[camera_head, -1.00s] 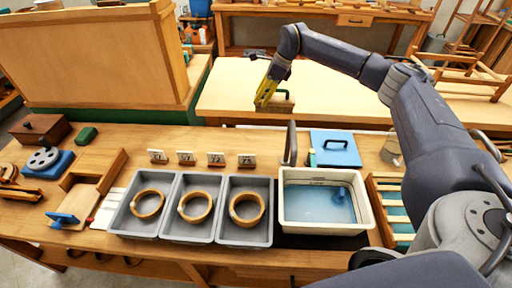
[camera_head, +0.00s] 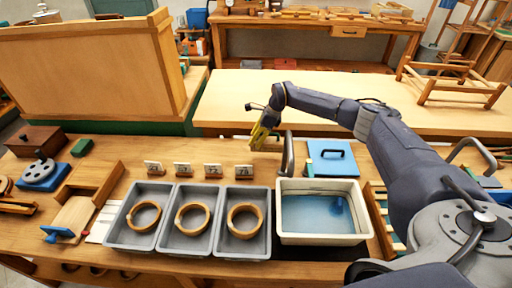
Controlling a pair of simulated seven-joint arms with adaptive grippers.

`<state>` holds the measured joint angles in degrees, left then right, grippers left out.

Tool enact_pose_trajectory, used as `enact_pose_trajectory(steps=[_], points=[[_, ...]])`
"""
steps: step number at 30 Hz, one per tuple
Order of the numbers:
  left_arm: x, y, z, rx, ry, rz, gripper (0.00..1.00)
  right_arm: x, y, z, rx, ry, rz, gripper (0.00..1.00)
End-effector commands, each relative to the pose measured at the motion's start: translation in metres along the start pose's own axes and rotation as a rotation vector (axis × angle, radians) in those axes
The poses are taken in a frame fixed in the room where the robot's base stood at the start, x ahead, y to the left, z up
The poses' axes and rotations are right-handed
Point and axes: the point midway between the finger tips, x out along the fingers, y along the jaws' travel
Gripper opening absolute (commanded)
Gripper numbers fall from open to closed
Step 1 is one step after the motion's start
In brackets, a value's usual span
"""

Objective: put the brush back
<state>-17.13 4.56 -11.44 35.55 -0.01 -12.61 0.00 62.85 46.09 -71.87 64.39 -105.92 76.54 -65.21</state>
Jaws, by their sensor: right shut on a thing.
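My right gripper (camera_head: 262,133), with yellow fingers, hangs above the workbench behind the grey trays, left of a dark upright handle (camera_head: 287,155). It is shut on a small brownish thing, likely the brush (camera_head: 270,146), which is mostly hidden by the fingers and hard to make out. I cannot tell whether it touches the bench. My left gripper is not in view.
Three grey trays (camera_head: 199,250) each hold a wooden ring, with number cards behind them. A cream basin (camera_head: 322,240) holds blue liquid and a blue object. Slatted wood lies to the right.

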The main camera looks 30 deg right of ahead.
Motion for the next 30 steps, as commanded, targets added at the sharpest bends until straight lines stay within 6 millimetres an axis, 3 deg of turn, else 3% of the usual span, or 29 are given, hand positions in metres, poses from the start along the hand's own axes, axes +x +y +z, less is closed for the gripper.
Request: enact_pose_trajectory(steps=[8, 16, 29, 30], points=[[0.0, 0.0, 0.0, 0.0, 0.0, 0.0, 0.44, 0.011, -0.001, -0.005, 0.002, 0.0, 0.001, 0.0], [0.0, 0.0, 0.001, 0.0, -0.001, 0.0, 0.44, 0.039, -0.004, -0.018, 0.002, -0.001, 0.001, 0.0], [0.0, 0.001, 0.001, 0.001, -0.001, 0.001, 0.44, 0.044, -0.005, -0.021, 0.001, 0.0, 0.0, 0.0], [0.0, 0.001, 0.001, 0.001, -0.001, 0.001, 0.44, 0.044, -0.005, -0.021, 0.001, 0.0, 0.0, 0.46]])
